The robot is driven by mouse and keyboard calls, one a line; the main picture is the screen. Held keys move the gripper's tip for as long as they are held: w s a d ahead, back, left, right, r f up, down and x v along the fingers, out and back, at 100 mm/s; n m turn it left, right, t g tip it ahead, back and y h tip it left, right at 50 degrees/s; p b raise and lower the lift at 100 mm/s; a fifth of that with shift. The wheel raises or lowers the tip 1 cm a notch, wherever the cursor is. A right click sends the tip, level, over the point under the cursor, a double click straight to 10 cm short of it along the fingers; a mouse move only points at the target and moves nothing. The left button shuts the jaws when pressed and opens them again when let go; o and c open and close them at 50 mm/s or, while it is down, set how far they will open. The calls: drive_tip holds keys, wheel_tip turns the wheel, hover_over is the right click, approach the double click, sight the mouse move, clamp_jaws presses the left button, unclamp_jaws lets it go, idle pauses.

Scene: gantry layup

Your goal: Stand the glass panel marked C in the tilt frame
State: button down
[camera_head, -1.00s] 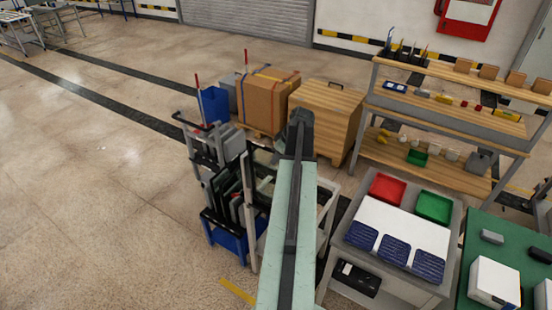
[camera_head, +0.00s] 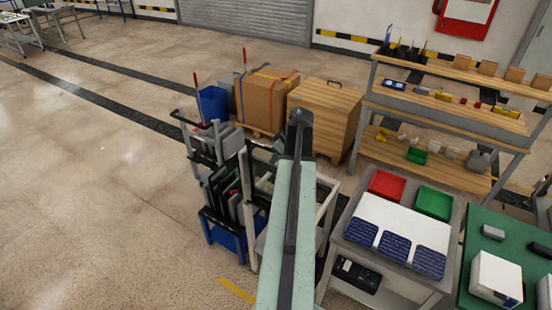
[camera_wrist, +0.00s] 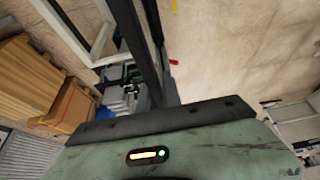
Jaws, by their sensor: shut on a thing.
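My gripper (camera_wrist: 160,120) shows in the wrist view as a green housing with a black bar across its front; its fingertips are not clearly seen. It is shut on what looks like a dark-edged glass panel (camera_wrist: 138,40), which runs away from the bar; no letter C is readable. In the head view my own arm hides the gripper and most of the panel. A pale stand (camera_head: 248,225), which seems to be the tilt frame, is just left of my arm. Its light bars also show in the wrist view (camera_wrist: 98,42).
A blue rack (camera_head: 222,233) with several upright dark panels stands beside the pale stand. A grey trolley (camera_head: 207,150), a cardboard box (camera_head: 268,100) and a wooden crate (camera_head: 325,110) are behind. A workbench (camera_head: 405,222) is at right. The floor at left is clear.

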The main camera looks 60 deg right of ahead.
drive_tip(key=shift+w+f+b, duration=0.15)
drive_tip(key=shift+f+b, duration=0.55)
drive_tip(key=shift+f, duration=0.15)
drive_tip(key=c, duration=1.7)
unclamp_jaws()
drive_tip(key=shift+o, duration=1.2)
drive_tip(key=shift+w+d+f, duration=0.15)
drive_tip(key=shift+w, duration=0.05)
drive_tip(key=p+v, duration=0.7)
drive_tip(key=v, duration=0.1)
drive_tip(key=shift+p, duration=0.3)
drive_tip(key=shift+s, duration=0.1)
